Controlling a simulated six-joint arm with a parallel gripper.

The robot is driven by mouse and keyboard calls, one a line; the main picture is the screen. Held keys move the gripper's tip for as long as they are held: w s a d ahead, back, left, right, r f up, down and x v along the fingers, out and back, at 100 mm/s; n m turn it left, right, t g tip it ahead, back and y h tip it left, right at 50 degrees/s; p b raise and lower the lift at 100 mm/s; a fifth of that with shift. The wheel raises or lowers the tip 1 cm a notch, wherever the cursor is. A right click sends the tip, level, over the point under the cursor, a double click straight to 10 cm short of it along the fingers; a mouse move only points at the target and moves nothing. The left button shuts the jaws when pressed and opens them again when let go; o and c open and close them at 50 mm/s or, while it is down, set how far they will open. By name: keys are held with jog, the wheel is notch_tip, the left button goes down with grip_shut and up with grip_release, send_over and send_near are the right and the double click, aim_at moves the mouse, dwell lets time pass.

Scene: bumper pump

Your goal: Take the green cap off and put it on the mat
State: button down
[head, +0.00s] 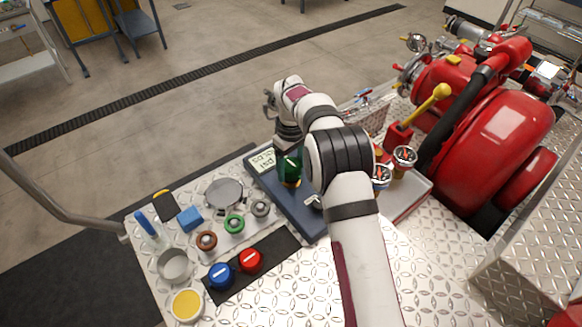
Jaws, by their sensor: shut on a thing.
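The green cap (289,169) is in the middle of the head view, above the dark blue base plate (310,222). My gripper (287,152) points down and is shut on the green cap from above. A small orange-yellow part shows just under the cap. I cannot tell whether the cap is seated on it or apart from it. The black mat (284,267) lies at the front of the diamond-plate top, left of my arm. A blue cap (220,276) and a red cap (250,260) lie on it.
Gauges (405,156) and a yellow-knobbed lever (440,92) rise right of my arm. The mat's right part is bare.

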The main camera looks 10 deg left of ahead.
aim_at(291, 163)
jog(key=n, duration=1.2)
jog(key=shift+n, duration=0.4)
jog(key=n, duration=0.4)
jog(key=shift+r, duration=0.1)
jog(key=shift+r, duration=3.45)
